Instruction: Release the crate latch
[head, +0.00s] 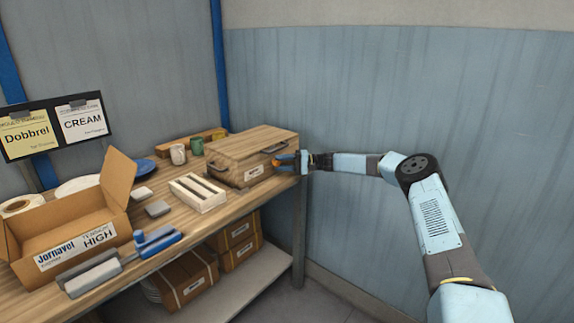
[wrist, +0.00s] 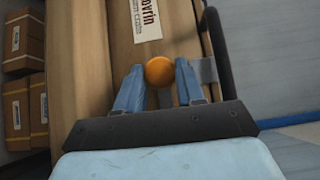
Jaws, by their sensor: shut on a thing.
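The wooden crate (head: 248,143) sits at the right end of the workbench, with its lid down. Its front face with a white label also shows in the wrist view (wrist: 120,50). A round orange latch knob (wrist: 159,71) stands at this face, with a small grey plate (wrist: 205,70) beside it. My gripper (head: 282,161) reaches in from the right at the crate's front. In the wrist view its two blue fingers (wrist: 159,68) lie on either side of the knob, shut on it. In the head view the fingers partly cover the knob (head: 276,162).
A dark handle bar (wrist: 218,55) runs close to the right finger. A slotted white box (head: 198,193), two cups, an open carton (head: 75,225) and a blue-handled tool (head: 157,241) stand left on the bench. Boxes (head: 187,285) fill the lower shelf.

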